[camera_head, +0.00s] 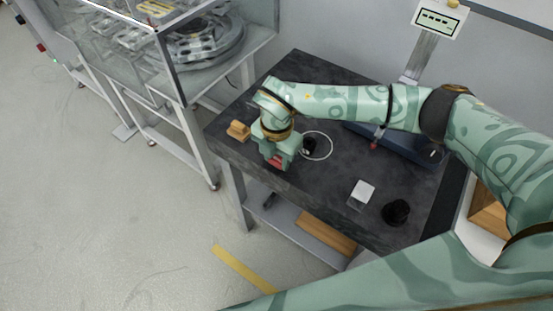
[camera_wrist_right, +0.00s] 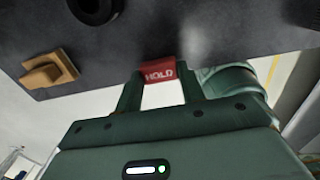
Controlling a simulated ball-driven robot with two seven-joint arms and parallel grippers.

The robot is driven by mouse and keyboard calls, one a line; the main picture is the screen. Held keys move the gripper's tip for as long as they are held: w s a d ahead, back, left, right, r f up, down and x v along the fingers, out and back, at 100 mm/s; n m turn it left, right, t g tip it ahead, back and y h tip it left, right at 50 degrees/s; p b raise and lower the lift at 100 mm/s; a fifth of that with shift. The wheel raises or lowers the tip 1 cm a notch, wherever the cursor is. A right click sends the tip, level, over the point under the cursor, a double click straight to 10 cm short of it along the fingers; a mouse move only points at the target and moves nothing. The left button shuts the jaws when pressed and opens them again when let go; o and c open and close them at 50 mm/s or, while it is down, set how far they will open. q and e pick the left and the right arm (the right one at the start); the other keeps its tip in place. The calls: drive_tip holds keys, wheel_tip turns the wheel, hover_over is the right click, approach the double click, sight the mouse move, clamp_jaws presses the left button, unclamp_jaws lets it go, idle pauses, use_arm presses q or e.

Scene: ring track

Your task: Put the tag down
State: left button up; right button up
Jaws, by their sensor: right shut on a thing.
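The tag is a small red piece lettered HOLD, seen between my right gripper's fingertips in the right wrist view (camera_wrist_right: 159,73). In the head view only a bit of its red (camera_head: 275,162) shows below the gripper. My right gripper (camera_head: 277,159) is shut on the tag, near the front left edge of the dark tabletop (camera_head: 330,180). I cannot tell whether the tag touches the tabletop. My left gripper is not in view.
A wooden block (camera_head: 238,131) lies left of the gripper. A white ring (camera_head: 329,146) around a dark round thing lies to its right. A white-topped block (camera_head: 362,192) and a black round object (camera_head: 396,212) stand farther right. A glass case (camera_head: 125,40) stands left.

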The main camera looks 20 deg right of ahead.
sight(277, 161)
drive_tip(key=shift+f, duration=0.6)
drive_tip(key=shift+f, duration=0.15)
drive_tip(key=o, duration=1)
drive_tip(key=shift+c, duration=0.2)
wheel_tip(277, 161, up, 12)
drive_tip(key=p, duration=0.2)
drive_tip(key=shift+r, duration=0.2)
drive_tip(key=shift+s+f, duration=0.1)
